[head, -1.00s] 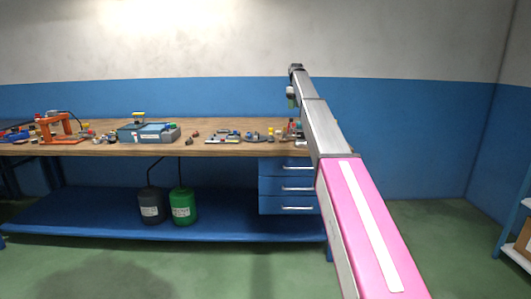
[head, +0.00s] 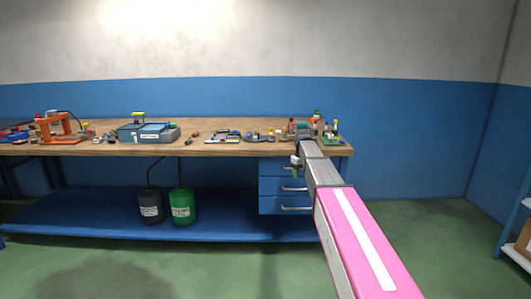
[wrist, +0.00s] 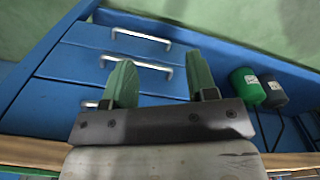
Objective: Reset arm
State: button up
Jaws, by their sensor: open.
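My gripper (wrist: 160,85) shows in the wrist view with its two green fingers apart and nothing between them. Behind the fingers are the blue drawers (wrist: 85,78) with silver handles. In the head view my arm reaches forward from the lower right, and its far end is in front of the right part of the workbench (head: 225,150), near the drawers (head: 280,187). The fingers are too small to make out clearly in the head view.
Tools and small parts cover the bench top, with a grey-blue case (head: 150,132) and an orange frame (head: 58,128). A black canister (head: 150,206) and a green canister (head: 183,206) stand on the lower shelf. Green floor is open in front.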

jog(key=s+f+m, duration=0.1)
jog(key=s+f, duration=0.5)
jog(key=s, duration=0.6)
jog(key=s+d+f+m, duration=0.1)
jog(key=s+f+m, duration=0.1)
jog(key=s+f, duration=0.5)
jog(key=s+f+m, duration=0.2)
jog(key=s+f, duration=0.5)
jog(key=s, duration=1)
jog(key=shift+s+d, duration=0.3)
jog(key=shift+f, duration=0.1)
